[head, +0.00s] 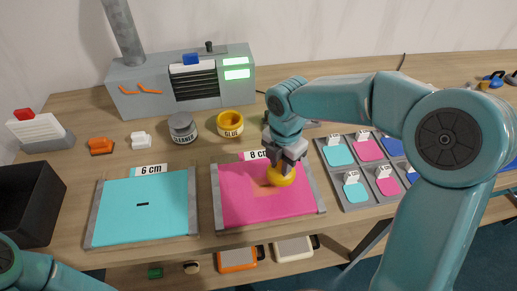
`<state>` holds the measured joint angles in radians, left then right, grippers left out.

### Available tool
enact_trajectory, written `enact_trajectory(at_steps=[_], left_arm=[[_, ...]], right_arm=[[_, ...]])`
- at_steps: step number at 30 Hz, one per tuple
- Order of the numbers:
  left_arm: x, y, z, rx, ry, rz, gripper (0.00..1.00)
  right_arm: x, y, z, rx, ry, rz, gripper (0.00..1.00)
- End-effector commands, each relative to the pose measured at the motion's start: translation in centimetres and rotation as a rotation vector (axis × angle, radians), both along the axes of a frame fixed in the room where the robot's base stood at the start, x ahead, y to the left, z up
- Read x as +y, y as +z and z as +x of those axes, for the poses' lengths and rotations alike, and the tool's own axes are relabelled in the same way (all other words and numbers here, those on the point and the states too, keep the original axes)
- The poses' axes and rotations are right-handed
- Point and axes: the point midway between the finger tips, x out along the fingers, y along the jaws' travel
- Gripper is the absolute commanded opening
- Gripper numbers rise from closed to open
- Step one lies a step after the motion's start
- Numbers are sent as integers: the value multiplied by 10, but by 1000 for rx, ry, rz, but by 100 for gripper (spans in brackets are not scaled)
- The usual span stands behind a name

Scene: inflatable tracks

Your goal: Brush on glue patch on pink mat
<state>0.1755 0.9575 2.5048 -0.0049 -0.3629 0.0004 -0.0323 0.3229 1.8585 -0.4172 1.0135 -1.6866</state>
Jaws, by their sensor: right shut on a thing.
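The pink mat (244,205) lies in a grey-railed frame marked 8 cm at the middle of the bench. My right gripper (284,164) is over the mat's right part, shut on a yellow round thing (281,177), likely the glue brush. The yellow thing is at the mat's surface; its underside is hidden, so I cannot tell if it touches. A faint orange-tan patch shows on the pink just left of it. The open yellow glue pot (230,123) stands behind the mat. Of my left arm only a part (40,268) shows at the lower left; its gripper is out of view.
A cyan mat (143,206) marked 6 cm lies at left. A grey cleaner tin (182,127) stands beside the glue pot, with a grey machine (184,87) behind. A tray of small patches (345,186) is at right, partly behind my right arm. A black bin (30,203) is far left.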

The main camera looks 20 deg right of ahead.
Motion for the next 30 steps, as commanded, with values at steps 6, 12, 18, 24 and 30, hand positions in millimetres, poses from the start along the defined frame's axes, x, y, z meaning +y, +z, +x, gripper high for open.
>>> enact_trajectory(at_steps=[6,12,18,24,30], left_arm=[[0,2,0,0,1,0,43],[0,2,0,0,0,0,43],[0,3,0,0,1,0,43],[0,4,0,0,0,0,43],[0,6,0,0,1,0,43]], right_arm=[[8,1,2,-1,0,0,0],[13,0,3,0,-4,1,0],[18,1,4,-1,-6,0,0],[22,1,4,-1,-10,1,0],[31,1,6,-1,-16,0,0]])
